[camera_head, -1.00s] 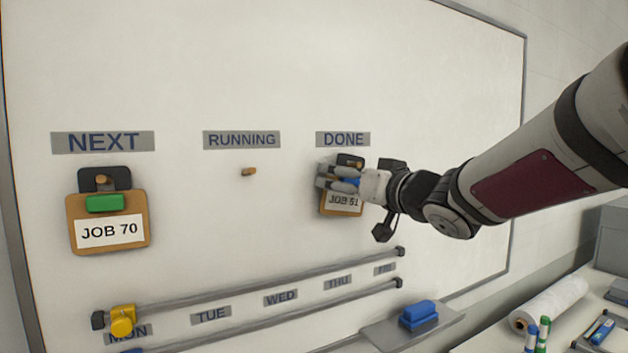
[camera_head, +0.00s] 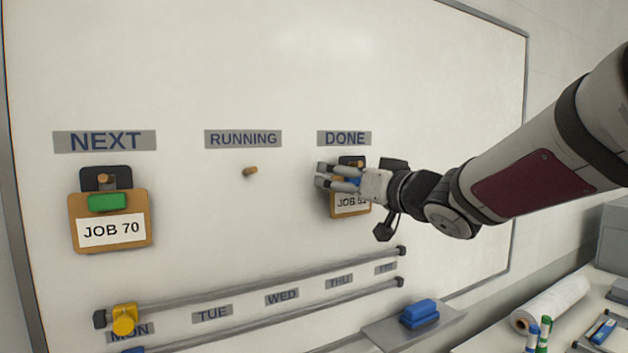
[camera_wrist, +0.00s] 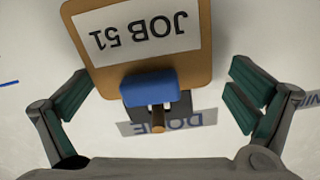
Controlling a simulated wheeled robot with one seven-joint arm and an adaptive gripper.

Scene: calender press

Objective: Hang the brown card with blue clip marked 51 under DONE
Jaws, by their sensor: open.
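The brown card with the blue clip, marked JOB 51 (camera_head: 350,206), hangs below the DONE label (camera_head: 343,139) on the whiteboard. In the wrist view the card (camera_wrist: 205,45) appears upside down, with its blue clip (camera_wrist: 150,88) and a peg (camera_wrist: 157,117) at the clip's dark hanger. The DONE label (camera_wrist: 200,118) is partly hidden behind the hanger there. My gripper (camera_head: 325,176) is at the card's top in the head view, partly covering it. In the wrist view its fingers (camera_wrist: 155,95) are spread wide, one on each side of the clip and apart from it.
A brown card with a green clip, JOB 70 (camera_head: 110,231), hangs under NEXT (camera_head: 105,141). The RUNNING peg (camera_head: 250,171) is bare. Below are weekday rails with a yellow slider (camera_head: 124,319) and a tray with a blue eraser (camera_head: 419,312).

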